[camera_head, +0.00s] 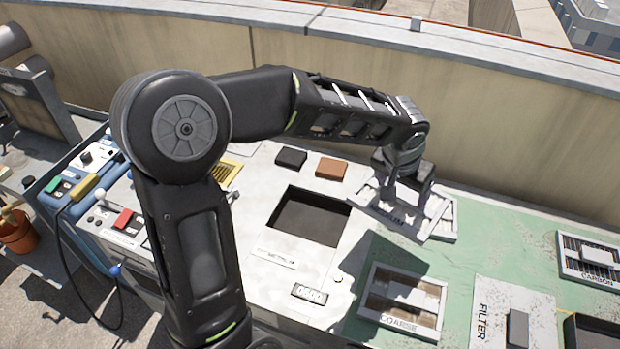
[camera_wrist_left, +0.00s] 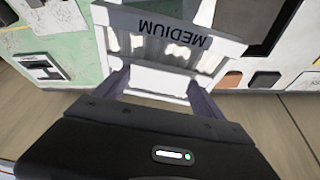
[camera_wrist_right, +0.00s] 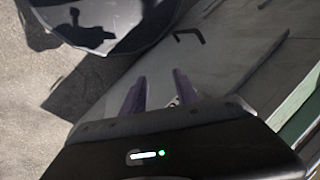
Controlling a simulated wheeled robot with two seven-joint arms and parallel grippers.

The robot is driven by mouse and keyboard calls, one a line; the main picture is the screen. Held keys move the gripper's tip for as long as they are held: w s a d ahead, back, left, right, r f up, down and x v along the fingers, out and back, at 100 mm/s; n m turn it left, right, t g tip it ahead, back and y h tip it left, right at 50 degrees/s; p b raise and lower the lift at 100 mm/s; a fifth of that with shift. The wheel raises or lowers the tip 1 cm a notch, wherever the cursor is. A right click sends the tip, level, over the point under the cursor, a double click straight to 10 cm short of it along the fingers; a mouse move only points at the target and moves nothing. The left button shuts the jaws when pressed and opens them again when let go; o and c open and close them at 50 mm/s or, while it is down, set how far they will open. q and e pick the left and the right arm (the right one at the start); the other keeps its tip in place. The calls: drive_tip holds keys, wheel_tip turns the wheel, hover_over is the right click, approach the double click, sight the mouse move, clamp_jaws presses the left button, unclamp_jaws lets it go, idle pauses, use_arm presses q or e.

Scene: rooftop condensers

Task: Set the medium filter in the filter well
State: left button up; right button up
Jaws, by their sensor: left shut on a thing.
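The medium filter, a pale slatted frame marked MEDIUM (camera_wrist_left: 165,42), is between the two fingers of my left gripper (camera_wrist_left: 160,90) in the left wrist view. In the head view my left gripper (camera_head: 402,195) is shut on this filter (camera_head: 392,213), right of the filter well and near the bench's back edge. Whether the filter touches the surface below is unclear. The filter well (camera_head: 310,217) is a dark, empty-looking square opening in the white top. My right gripper (camera_wrist_right: 160,95) shows only in its wrist view, fingers apart with nothing between them.
The coarse filter (camera_head: 403,298) lies on the green mat, with the carbon filter (camera_head: 597,260) farther right. A black block (camera_head: 291,158) and a brown block (camera_head: 332,168) sit behind the well. A tan parapet (camera_head: 470,130) runs along the back.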

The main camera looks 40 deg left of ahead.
use_arm(q)
drive_tip(key=s+a+f+n+b, duration=0.1)
drive_tip(key=a+f, duration=0.2)
drive_tip(key=a, duration=0.4)
drive_tip(key=s+a+f+n+y+b, duration=0.1)
drive_tip(key=a+f+b, duration=0.1)
drive_tip(key=a, duration=0.6)
drive_tip(key=s+a+f+n+b, duration=0.1)
drive_tip(key=a+f+b, duration=0.1)
drive_tip(key=a+f, duration=0.3)
drive_tip(key=a, duration=0.2)
drive_tip(key=shift+a+n, duration=0.3)
drive_tip(key=shift+f, duration=0.2)
wheel_tip(320, 180, down, 11)
drive_tip(key=b, duration=1)
drive_tip(key=shift+f, duration=0.2)
drive_tip(key=shift+f+b, duration=0.85)
drive_tip(key=shift+b, duration=0.1)
drive_tip(key=shift+f+b, duration=0.55)
drive_tip(key=shift+b, duration=0.15)
drive_tip(key=o, duration=1.6)
drive_tip(key=shift+s, duration=0.1)
drive_tip(key=shift+c, duration=0.2)
